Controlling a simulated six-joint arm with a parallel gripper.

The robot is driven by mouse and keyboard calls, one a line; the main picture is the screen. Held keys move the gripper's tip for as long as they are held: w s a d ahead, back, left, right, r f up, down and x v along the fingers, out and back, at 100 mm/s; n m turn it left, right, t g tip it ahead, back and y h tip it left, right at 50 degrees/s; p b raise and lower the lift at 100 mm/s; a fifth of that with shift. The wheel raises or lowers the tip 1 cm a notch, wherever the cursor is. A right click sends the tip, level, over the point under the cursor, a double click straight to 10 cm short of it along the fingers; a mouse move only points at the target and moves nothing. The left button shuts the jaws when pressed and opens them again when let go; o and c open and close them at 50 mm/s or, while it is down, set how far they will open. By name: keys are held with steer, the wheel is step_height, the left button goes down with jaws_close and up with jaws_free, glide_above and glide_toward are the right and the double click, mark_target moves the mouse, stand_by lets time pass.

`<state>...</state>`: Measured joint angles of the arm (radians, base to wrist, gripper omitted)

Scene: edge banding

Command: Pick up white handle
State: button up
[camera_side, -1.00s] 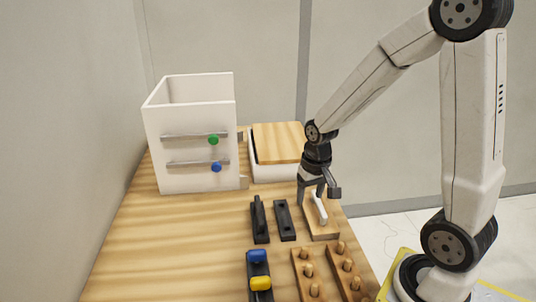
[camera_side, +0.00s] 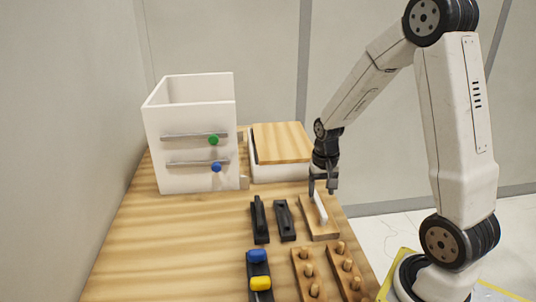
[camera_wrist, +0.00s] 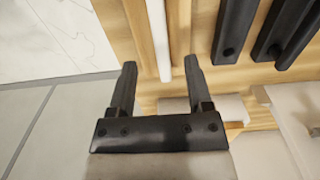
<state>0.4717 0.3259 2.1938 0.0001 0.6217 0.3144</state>
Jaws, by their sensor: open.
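The white handle (camera_side: 320,208) is a slim bar on a wooden block (camera_side: 323,230) at the right side of the table. It also shows in the wrist view (camera_wrist: 158,38), running in from the top edge, with its near end just beyond and between my fingertips. My gripper (camera_side: 324,192) points down over the far end of the handle. In the wrist view my gripper (camera_wrist: 160,65) has its two fingers spread wide with nothing between them. From the side, the fingers partly cover the handle's far end, so I cannot tell whether they touch it.
Two black handles (camera_side: 259,220) (camera_side: 285,220) lie left of the block. A white drawer box (camera_side: 190,130) and a white box with a wooden lid (camera_side: 283,142) stand behind. Peg boards (camera_side: 308,275) and a piece with blue and yellow knobs (camera_side: 259,270) are in front. The table's left is clear.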

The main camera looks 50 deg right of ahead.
mark_target(319, 203)
steer(key=shift+f, duration=0.1)
steer(key=shift+a+f, duration=0.1)
steer(key=shift+f, duration=2.45)
jaws_close()
